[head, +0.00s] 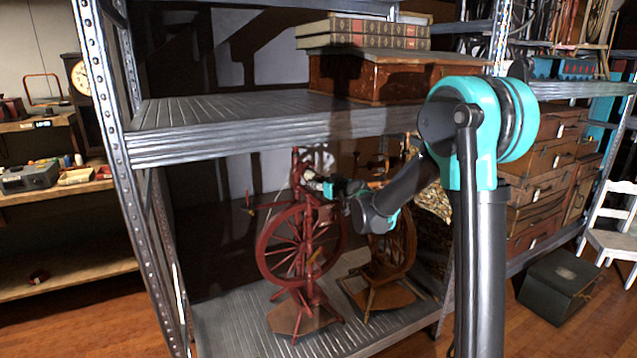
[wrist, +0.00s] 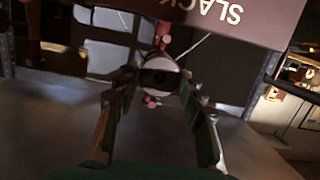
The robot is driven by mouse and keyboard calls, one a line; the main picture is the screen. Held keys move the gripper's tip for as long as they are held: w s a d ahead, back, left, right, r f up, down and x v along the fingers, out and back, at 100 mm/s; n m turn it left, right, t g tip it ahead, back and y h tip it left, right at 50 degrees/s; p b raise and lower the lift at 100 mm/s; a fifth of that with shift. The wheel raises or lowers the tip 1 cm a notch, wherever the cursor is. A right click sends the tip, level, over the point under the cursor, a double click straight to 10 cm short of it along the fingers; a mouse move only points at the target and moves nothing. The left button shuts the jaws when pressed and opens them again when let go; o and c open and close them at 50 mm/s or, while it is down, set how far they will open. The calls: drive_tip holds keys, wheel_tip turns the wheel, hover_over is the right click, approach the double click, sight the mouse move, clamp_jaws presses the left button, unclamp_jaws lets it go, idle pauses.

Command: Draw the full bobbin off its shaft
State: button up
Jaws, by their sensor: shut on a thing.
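A dark red spinning wheel (head: 300,245) stands on the lower shelf. My gripper (head: 322,187) reaches in from the right to the upper part of its frame. In the wrist view, my gripper (wrist: 158,84) has its two fingers closed on the sides of the bobbin (wrist: 176,64), a pale round thing with a dark middle, seen nearly end-on. Red parts of the wheel's frame show just above and below the bobbin. The shaft is hidden, and I cannot tell how far along it the bobbin sits.
A second, brown spinning wheel (head: 390,245) stands close on the right, under my arm. The upper shelf (head: 230,115) lies above my gripper. A steel post (head: 130,200) stands at left.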

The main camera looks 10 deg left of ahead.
drive_tip(key=f+v, duration=0.2)
drive_tip(key=v, duration=0.9)
drive_tip(key=shift+s+d, duration=0.2)
drive_tip(key=shift+s, duration=0.1)
idle(0.8)
drive_tip(key=shift+f, duration=0.1)
